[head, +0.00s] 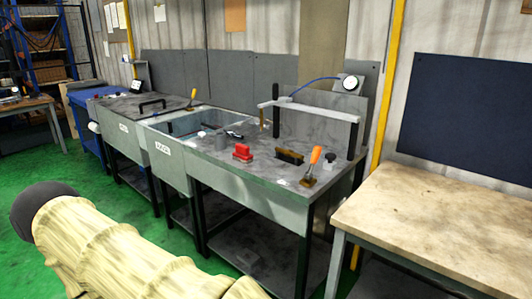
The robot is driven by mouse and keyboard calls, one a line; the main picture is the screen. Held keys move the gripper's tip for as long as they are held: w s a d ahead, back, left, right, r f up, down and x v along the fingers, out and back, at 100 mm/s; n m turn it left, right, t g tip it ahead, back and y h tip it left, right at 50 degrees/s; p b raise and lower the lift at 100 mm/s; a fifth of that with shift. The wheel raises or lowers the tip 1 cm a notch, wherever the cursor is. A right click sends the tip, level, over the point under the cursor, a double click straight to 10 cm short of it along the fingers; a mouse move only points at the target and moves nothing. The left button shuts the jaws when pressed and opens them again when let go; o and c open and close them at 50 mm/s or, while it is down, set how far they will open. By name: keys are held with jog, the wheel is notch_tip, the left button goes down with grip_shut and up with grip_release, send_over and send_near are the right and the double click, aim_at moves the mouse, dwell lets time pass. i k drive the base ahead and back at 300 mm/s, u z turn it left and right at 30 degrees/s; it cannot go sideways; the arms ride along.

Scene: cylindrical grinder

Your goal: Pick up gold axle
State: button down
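No gold axle can be made out for certain. A small, thin, gold-coloured upright piece (262,117) stands toward the back of the grey workbench (225,172), left of a dark upright post. It is too small to tell whether it is the axle. A beige, patterned arm part of mine with a dark rounded end fills the lower left, in front of the benches. My gripper is not in view.
The workbench top carries a red block (243,153), a dark brown-sided piece (289,156), an orange-handled clamp (313,163) and a raised light bar (308,109) with a gauge (350,82). A mostly bare wooden table (450,215) is at right. Green floor lies left.

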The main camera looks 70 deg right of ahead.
aim_at(288, 153)
jog(key=z, duration=3.5)
jog(key=i, duration=0.55)
jog(key=u, duration=0.45)
